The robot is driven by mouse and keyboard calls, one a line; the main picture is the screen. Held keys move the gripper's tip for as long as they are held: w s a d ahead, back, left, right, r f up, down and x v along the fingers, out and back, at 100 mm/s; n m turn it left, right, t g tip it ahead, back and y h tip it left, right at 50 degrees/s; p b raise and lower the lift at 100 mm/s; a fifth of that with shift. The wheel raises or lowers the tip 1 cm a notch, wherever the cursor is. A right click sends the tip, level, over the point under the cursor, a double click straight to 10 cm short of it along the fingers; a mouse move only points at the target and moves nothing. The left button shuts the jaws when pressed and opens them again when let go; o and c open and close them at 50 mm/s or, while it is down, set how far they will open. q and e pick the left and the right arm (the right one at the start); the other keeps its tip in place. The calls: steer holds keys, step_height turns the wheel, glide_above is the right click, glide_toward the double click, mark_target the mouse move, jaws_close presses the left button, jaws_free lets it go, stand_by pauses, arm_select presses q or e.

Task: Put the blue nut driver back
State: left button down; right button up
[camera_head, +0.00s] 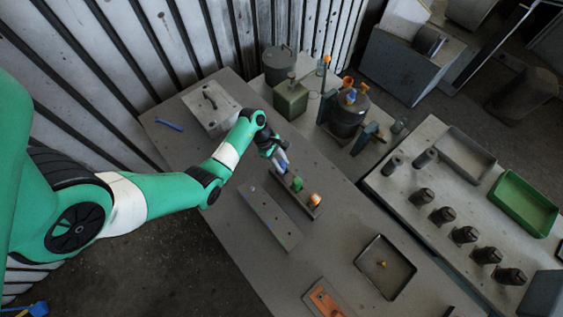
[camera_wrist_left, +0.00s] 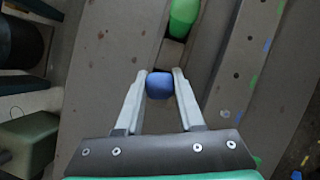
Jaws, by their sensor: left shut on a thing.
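My left gripper (camera_head: 282,166) is shut on the blue nut driver. Its blue handle (camera_wrist_left: 159,86) shows end-on between the two fingertips in the wrist view. The narrow tool rack (camera_wrist_left: 172,52) lies just beyond it, and the gripper is over the rack's far left end in the head view. The green-handled driver (camera_head: 298,185) and the orange-handled driver (camera_head: 315,199) stand in the rack; the green one also shows in the wrist view (camera_wrist_left: 184,15). The blue driver's shaft is hidden, so I cannot tell whether it is in the rack. My right gripper is not in view.
A flat plate with small coloured marks (camera_head: 268,216) lies beside the rack. A grey box with a handle (camera_head: 209,106) and a blue item (camera_head: 169,125) are at the far left. A dark tray (camera_head: 385,267) and an orange part (camera_head: 325,300) are nearer.

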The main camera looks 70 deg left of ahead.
arm_select(q)
steer(key=shift+c, duration=2.2)
jaws_free()
steer(key=o, duration=0.4)
steer(key=shift+o, duration=0.2)
steer(key=shift+r, duration=0.1)
step_height(320, 180, up, 8)
steer(key=p, duration=0.8)
